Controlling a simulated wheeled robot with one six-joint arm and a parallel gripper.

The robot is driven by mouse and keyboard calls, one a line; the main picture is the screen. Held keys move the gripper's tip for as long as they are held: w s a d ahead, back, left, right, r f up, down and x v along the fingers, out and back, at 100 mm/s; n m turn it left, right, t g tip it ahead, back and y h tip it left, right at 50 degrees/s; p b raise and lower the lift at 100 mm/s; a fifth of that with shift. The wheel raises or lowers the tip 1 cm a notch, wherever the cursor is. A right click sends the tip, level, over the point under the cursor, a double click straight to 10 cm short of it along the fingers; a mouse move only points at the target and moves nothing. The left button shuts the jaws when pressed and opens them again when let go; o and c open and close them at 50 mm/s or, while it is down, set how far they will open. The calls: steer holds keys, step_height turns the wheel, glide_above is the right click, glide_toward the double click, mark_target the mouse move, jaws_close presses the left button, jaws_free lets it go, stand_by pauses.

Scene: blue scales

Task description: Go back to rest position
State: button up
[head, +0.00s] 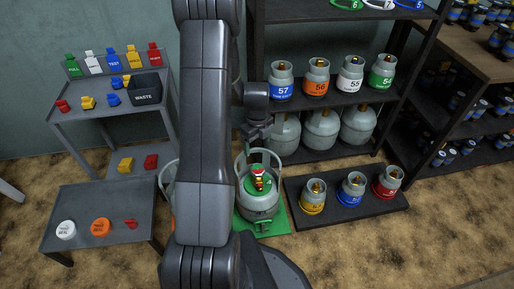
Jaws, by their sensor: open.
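My arm stands upright across the middle of the head view. My gripper (260,134) hangs to the right of it, open, with nothing seen between its fingers. Below it a grey gas cylinder (260,203) stands upright on a green platform (279,222). The cylinder has a green top with a red and white piece on it. The gripper appears above and apart from this cylinder. My arm hides the area left of the cylinder, where part of another cylinder (168,178) shows.
A dark shelf rack (318,98) holds several cylinders, numbered 57 to 54. A low black platform (342,206) holds three small cylinders. At left, a grey table (118,112) carries coloured caps and a WASTE bin (146,93); a lower table (100,205) stands in front. Floor at front right is clear.

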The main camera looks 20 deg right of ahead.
mark_target(257, 168)
stand_by(0.4)
step_height(257, 168, down, 14)
steer(key=b, duration=0.4)
steer(key=shift+r, duration=0.2)
